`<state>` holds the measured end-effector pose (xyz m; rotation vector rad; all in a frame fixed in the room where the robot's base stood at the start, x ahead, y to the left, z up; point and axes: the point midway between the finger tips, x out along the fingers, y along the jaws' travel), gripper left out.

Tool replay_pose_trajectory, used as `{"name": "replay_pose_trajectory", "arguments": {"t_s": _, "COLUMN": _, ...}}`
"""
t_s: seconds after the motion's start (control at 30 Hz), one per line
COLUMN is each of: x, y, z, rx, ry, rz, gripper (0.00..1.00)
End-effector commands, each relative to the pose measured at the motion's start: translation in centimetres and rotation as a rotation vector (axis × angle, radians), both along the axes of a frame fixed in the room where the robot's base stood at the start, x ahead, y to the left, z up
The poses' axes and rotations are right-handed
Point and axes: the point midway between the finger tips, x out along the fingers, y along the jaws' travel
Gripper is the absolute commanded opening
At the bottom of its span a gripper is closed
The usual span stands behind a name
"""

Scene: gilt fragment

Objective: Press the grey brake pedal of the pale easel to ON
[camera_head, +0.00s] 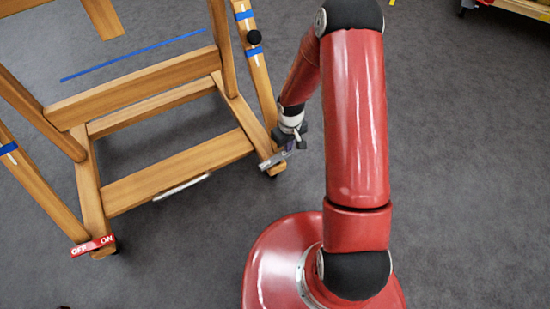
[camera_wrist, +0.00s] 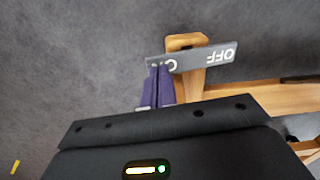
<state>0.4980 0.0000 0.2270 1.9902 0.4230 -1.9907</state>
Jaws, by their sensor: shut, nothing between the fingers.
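The pale wooden easel (camera_head: 160,185) stands on the floor at the left of the head view. Its grey brake pedal (camera_head: 266,163) is at the end of the right foot; it also shows in the wrist view (camera_wrist: 208,59), with OFF upside down at its right end. My gripper (camera_wrist: 158,70) is shut and empty, its purple fingers over the pedal's left end. They hide most of the lettering there; only part of one letter shows. I cannot tell whether the fingertips touch the pedal or which way it is tilted.
A red pedal (camera_head: 93,245) marked OFF and ON is on the easel's left foot. A white bar (camera_head: 181,187) lies by the front crossbar. A post with blue tape (camera_head: 254,52) rises behind my gripper.

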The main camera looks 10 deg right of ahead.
Motion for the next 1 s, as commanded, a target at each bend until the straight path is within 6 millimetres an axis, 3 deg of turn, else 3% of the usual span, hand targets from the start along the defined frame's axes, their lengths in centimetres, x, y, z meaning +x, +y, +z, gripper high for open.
{"name": "replay_pose_trajectory", "arguments": {"t_s": 1.0, "x": 0.0, "y": 0.0, "z": -1.6, "rx": 0.0, "ry": 0.0, "rz": 0.0, "gripper": 0.0}}
